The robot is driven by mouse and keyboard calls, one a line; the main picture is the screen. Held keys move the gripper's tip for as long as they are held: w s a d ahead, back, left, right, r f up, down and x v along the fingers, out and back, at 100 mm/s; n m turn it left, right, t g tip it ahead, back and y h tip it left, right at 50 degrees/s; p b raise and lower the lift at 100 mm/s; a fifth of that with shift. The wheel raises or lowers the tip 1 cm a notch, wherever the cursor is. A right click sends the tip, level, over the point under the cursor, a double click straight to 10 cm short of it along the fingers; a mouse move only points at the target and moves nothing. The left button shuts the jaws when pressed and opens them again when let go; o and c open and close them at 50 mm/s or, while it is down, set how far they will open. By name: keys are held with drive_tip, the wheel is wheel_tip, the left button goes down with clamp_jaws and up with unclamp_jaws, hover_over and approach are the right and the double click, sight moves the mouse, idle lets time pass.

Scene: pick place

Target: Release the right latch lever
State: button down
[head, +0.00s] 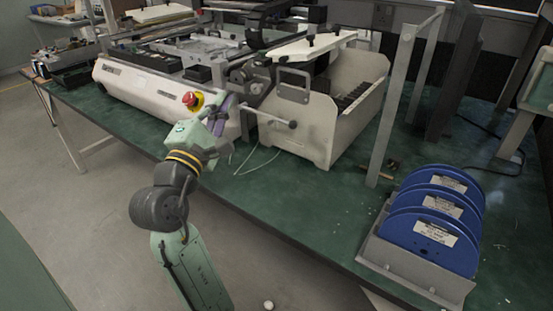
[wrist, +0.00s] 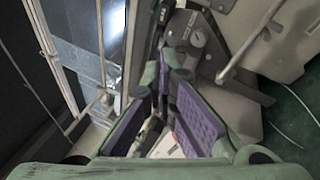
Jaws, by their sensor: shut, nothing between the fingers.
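A white pick-and-place machine (head: 150,92) stands on the green bench. A grey rod-like lever with a rounded end (head: 268,117) sticks out from its right end. A similar grey rod (wrist: 250,42) runs through the upper right of the wrist view. I cannot tell for sure which part is the right latch lever. My gripper (head: 224,104) is at the machine's right end, left of that rod and apart from it. In the wrist view its purple-padded fingers (wrist: 165,72) come together at the tips beside a grey bracket (wrist: 205,45), with nothing held. Contact with the bracket is unclear.
A red emergency button (head: 192,100) sits close to my gripper. A cream feeder housing (head: 325,120) stands to the right. Blue reels (head: 432,220) in a grey holder occupy the front right. Thin white wire lies on the bench (head: 300,190), which has free room at its middle.

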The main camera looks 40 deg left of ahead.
drive_tip(key=d+f+n+h+b, duration=0.1)
drive_tip(key=f+h, duration=0.1)
drive_tip(key=f, duration=0.2)
drive_tip(key=d+f+h+b, duration=0.1)
drive_tip(key=d+f+h, duration=0.1)
drive_tip(key=f+h, duration=0.1)
drive_tip(key=w+d+f+n+g+h+b, duration=0.1)
drive_tip(key=f+h, duration=0.1)
drive_tip(key=f, duration=0.3)
drive_tip(key=shift+d+n+h, duration=0.3)
drive_tip(key=shift+d, duration=0.1)
drive_tip(key=shift+d+f+h, duration=0.3)
drive_tip(key=shift+r, duration=0.1)
drive_tip(key=w, duration=0.6)
drive_tip(key=w+r, duration=0.1)
drive_tip(key=w, duration=0.3)
drive_tip(key=shift+d, duration=0.35)
drive_tip(key=shift+r+p, duration=0.15)
drive_tip(key=shift+p, duration=0.2)
